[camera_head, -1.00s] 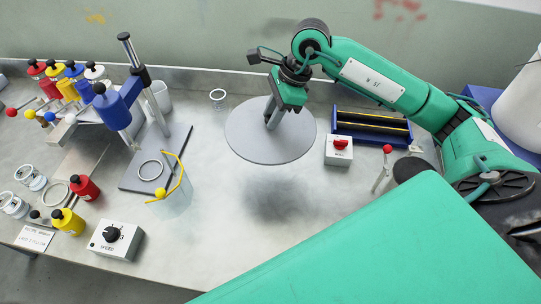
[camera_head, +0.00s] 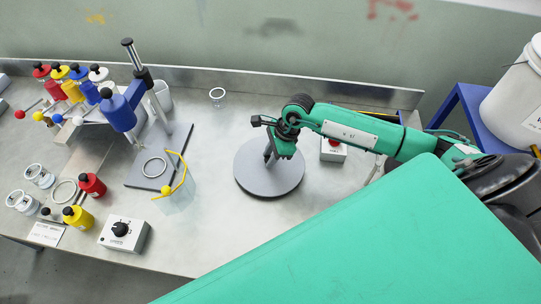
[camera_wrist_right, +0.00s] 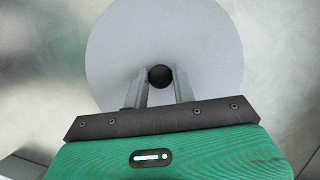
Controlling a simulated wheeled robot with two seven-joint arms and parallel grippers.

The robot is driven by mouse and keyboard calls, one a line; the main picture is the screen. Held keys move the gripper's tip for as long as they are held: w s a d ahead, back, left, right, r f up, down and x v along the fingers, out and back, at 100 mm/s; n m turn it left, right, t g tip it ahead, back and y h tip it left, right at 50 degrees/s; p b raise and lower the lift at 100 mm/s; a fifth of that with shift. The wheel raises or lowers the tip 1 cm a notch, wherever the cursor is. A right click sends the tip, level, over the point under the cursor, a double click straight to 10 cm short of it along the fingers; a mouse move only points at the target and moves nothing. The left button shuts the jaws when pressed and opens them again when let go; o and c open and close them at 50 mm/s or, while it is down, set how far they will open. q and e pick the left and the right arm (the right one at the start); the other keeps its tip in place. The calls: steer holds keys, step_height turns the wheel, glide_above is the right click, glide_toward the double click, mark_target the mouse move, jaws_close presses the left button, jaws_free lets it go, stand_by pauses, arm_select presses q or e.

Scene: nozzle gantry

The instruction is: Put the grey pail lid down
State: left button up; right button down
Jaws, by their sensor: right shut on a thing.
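The grey pail lid (camera_head: 268,182) is a flat round disc over the middle of the metal table. It lies low and level, at or just above the tabletop; I cannot tell whether it touches. My right gripper (camera_head: 270,158) is above the lid's middle, pointing down. In the right wrist view the right gripper (camera_wrist_right: 160,78) is shut on the dark round knob (camera_wrist_right: 160,75) at the centre of the lid (camera_wrist_right: 205,50). The left gripper is not in view.
A white box with a red button (camera_head: 333,150) is to the right, partly behind my arm. A white box with a black dial (camera_head: 124,234) is at front left. The table before the lid is clear.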

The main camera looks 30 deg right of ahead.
steer(key=shift+f, duration=0.85)
steer(key=c, duration=1.1)
jaws_free()
steer(key=shift+c, duration=0.2)
steer(key=shift+r, duration=0.1)
